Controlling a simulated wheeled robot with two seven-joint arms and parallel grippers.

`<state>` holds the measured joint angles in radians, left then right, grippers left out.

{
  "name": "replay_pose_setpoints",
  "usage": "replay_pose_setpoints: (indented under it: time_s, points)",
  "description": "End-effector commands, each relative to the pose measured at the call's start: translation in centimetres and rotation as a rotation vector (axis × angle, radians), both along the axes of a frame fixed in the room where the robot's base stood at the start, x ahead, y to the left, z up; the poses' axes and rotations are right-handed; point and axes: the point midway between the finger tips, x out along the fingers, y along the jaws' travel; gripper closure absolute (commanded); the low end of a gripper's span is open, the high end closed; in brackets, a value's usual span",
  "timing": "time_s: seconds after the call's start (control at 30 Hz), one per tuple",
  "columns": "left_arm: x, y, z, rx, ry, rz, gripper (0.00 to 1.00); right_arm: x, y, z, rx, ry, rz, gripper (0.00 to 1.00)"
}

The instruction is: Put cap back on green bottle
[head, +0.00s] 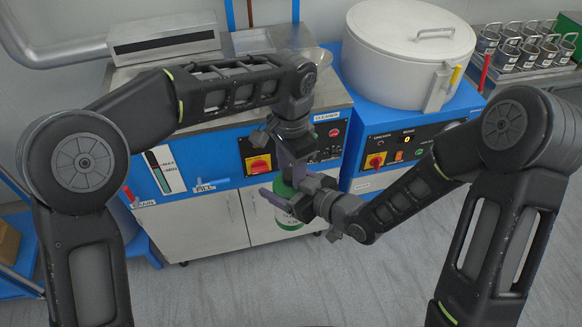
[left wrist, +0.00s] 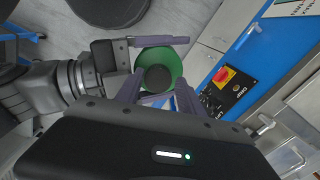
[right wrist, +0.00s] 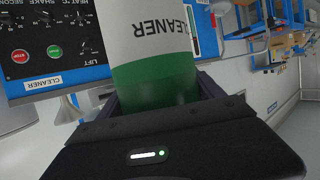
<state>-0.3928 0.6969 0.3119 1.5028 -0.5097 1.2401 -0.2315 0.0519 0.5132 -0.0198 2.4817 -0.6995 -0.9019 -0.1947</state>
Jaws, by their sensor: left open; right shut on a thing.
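The green bottle (head: 290,222) with a white CLEANER label is held in front of the machines. It also shows close up in the right wrist view (right wrist: 150,85). My right gripper (head: 287,192) is shut around its green upper part. My left gripper (head: 291,172) is open and points down at the bottle's top. In the left wrist view, my left gripper's fingers (left wrist: 158,84) stand either side of a dark round piece (left wrist: 158,78) at the middle of the green top (left wrist: 172,59). I cannot tell whether this is the cap or the bare neck.
A blue machine (head: 228,195) with white doors stands behind the bottle. A lidded white drum (head: 405,60) sits on a blue cabinet at the right. Several metal cups (head: 520,48) stand at the back right. The grey floor (head: 240,290) in front is open.

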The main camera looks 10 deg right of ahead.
Motion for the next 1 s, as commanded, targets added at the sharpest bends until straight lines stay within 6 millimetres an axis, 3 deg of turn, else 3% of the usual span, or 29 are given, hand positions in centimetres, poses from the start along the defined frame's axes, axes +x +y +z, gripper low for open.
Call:
replay_pose_setpoints:
  time_s: [0.33, 0.7, 1.0]
  points:
    - [-0.5, -0.4, 0.3, -0.002, 0.009, -0.008, 0.43, 0.3, -0.1, 0.1, 0.001, -0.003, -0.006, 1.0]
    - [-0.4, -0.4, 4.4, -0.004, 0.005, -0.008, 0.43, 0.2, -0.1, 0.0, -0.001, 0.001, -0.003, 1.0]
    - [-0.3, -0.2, 4.6, -0.002, 0.005, -0.004, 0.44, 0.1, -0.1, 0.0, 0.001, -0.001, -0.003, 1.0]
